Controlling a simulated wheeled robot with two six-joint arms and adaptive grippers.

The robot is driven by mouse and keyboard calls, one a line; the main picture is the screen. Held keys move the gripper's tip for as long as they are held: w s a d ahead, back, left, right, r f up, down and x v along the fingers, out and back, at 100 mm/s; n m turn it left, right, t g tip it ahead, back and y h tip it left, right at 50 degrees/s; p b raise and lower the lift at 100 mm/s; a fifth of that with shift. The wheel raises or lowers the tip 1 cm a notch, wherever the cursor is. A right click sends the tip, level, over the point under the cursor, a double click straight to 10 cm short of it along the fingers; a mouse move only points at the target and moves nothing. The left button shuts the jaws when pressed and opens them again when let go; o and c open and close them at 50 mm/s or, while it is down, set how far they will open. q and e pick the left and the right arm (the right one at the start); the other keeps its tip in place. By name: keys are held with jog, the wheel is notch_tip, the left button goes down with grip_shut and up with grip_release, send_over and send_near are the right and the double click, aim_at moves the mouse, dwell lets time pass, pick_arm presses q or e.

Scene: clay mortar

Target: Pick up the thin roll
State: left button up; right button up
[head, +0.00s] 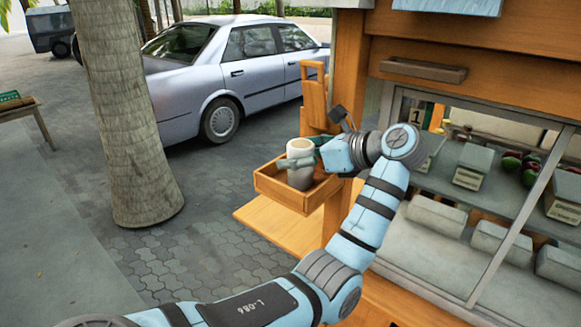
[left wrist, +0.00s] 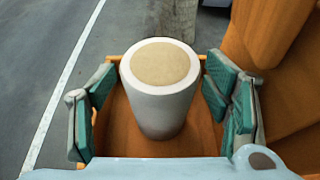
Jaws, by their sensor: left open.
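A pale upright cylinder (head: 300,172) with a tan round top stands in a small wooden box (head: 282,197) at the side of the wooden stall. It also shows in the left wrist view (left wrist: 160,90); I cannot tell for sure that it is the thin roll. My left gripper (head: 306,157) is open, with its fingers at the cylinder's upper part. In the left wrist view the green-padded fingers (left wrist: 161,108) stand on both sides of the cylinder, with a gap on each side. The cylinder's lower end is partly hidden. My right gripper is not in view.
The wooden stall (head: 352,30) with a glass case (head: 480,165) stands close on the right. A wooden ledge (head: 262,228) lies below the box. A tree trunk (head: 130,120) and a silver car (head: 245,65) are beyond.

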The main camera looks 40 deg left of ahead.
pick_arm(q)
jog(key=shift+a, duration=0.1)
jog(key=c, duration=1.2)
jog(key=shift+o, duration=0.2)
